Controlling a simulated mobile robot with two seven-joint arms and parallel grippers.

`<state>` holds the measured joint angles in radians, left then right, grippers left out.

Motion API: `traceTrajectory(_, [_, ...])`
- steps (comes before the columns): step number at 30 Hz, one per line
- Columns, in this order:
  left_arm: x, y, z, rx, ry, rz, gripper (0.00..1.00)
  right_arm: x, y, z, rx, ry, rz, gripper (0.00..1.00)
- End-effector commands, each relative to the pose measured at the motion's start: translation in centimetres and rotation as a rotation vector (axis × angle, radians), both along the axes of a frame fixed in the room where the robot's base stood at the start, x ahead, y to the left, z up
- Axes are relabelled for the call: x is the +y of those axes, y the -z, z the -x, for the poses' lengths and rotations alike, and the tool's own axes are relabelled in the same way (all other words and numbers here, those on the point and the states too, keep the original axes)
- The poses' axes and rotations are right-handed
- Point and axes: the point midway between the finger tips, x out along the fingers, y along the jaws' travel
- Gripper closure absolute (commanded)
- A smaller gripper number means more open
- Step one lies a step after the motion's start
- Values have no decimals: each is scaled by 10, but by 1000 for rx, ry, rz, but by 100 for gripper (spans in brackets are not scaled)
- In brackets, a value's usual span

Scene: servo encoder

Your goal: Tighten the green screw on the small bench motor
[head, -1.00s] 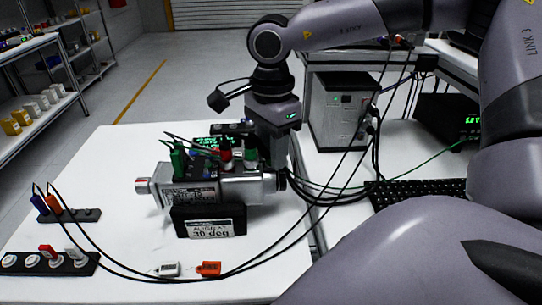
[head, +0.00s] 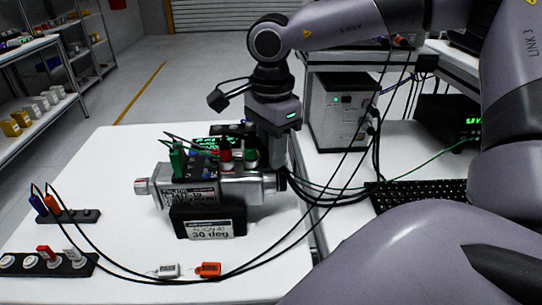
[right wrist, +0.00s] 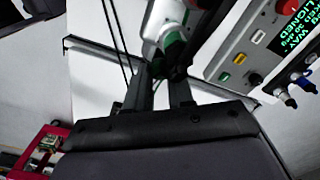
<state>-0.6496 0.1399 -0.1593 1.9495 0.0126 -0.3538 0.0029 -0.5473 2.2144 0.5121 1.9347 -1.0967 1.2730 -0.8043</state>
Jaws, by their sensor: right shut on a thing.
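The small silver bench motor (head: 245,189) lies on its side in a dark cradle with a "30 deg" label (head: 212,230). A green-topped screw-like piece (head: 250,155) stands on its right part, beside a red one (head: 225,152); a green plug (head: 177,160) stands further left. My right gripper (head: 276,172) points down at the motor's right end. In the right wrist view, its fingers (right wrist: 161,88) are closed around a dark end piece (right wrist: 174,70) by a green patch (right wrist: 172,42); its exact grip is partly hidden. My left gripper is out of view.
A post strip with blue and orange plugs (head: 68,217) and a terminal strip (head: 45,264) lie at left. White (head: 167,270) and orange (head: 208,269) tags lie in front, with black cables looping across the table. A grey box (head: 338,112) and keyboard (head: 415,194) are at right.

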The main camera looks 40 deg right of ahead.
Motion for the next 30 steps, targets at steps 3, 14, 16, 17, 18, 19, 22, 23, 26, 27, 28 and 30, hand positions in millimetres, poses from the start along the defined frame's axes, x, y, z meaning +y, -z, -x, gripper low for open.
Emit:
traceTrajectory(3, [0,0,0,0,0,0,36,0,0,0,0,1,0,100])
traceTrajectory(14, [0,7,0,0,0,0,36,0,1,0,-2,75,0,100])
traceTrajectory(16, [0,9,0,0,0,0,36,0,1,0,-2,92,0,100])
traceTrajectory(17, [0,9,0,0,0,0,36,0,1,0,-2,100,0,100])
traceTrajectory(18, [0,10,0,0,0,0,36,0,1,0,-2,111,0,100])
traceTrajectory(19, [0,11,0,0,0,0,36,0,1,0,-2,118,0,100])
traceTrajectory(22, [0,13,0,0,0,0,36,0,1,0,-1,149,-1,100])
traceTrajectory(23, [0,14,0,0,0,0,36,0,1,0,-1,157,-1,100])
traceTrajectory(26, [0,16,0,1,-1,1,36,0,1,0,-2,187,-1,100])
traceTrajectory(27, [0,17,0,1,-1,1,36,0,1,0,-2,198,-1,100])
traceTrajectory(28, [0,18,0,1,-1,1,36,0,1,0,-2,206,-1,100])
traceTrajectory(30, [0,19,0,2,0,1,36,0,1,0,-2,227,-1,100])
